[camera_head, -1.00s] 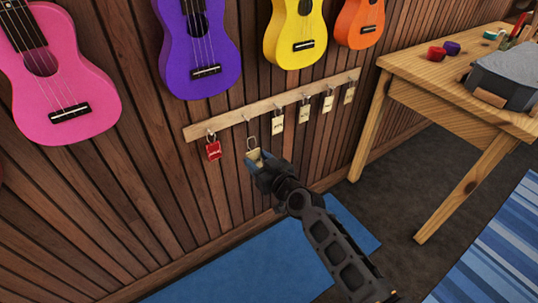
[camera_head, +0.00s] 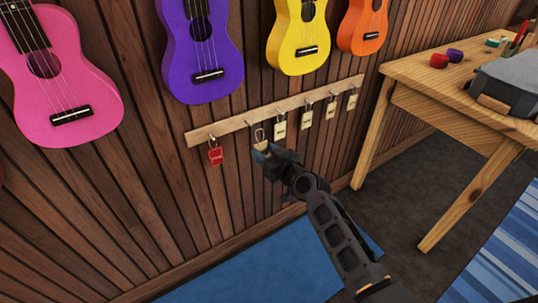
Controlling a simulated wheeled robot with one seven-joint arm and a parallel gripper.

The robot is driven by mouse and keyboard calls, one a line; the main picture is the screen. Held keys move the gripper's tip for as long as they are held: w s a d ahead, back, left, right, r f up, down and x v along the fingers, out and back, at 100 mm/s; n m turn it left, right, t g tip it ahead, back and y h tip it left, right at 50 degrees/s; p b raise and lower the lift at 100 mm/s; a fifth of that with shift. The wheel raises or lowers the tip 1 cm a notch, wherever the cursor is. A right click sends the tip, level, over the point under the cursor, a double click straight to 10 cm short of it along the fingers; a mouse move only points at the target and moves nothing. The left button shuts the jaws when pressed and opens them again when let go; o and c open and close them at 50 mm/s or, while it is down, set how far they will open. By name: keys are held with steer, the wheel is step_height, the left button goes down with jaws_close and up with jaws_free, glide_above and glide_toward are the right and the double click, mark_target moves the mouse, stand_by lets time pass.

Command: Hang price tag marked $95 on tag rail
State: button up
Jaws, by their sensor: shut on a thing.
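The tag rail (camera_head: 232,125) is a pale wooden strip fixed across the plank wall, with small hooks along it. My gripper (camera_head: 262,152) is shut on a cream price tag (camera_head: 260,144), just below the rail. The tag's metal loop stands up at the rail's lower part, close to a hook; I cannot tell whether it is on the hook. The tag's print is hidden or too small to read. A red tag (camera_head: 215,156) hangs at the rail's left end. Several cream tags, such as one at mid-rail (camera_head: 280,130), hang to the right.
Pink (camera_head: 66,85), purple (camera_head: 203,60), yellow (camera_head: 299,40) and orange (camera_head: 363,28) ukuleles hang above the rail. A wooden table (camera_head: 440,95) with cups and a grey object (camera_head: 508,85) stands at the right. A blue mat (camera_head: 240,275) lies below.

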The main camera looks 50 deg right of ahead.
steer(key=shift+r+p+x, duration=0.2)
steer(key=shift+x, duration=1.05)
steer(key=shift+r+p+x, duration=0.15)
steer(key=shift+p+x, duration=0.05)
steer(key=shift+x, duration=1.05)
steer(key=shift+w+d+f+b, duration=0.1)
steer(key=shift+w+f+b, duration=0.15)
steer(key=shift+f+b, duration=0.05)
steer(key=shift+w+d+f+b, duration=0.1)
steer(key=shift+w+f+b, duration=0.15)
steer(key=shift+w+b, duration=0.25)
steer(key=o, duration=1.1)
steer(key=shift+s, duration=0.15)
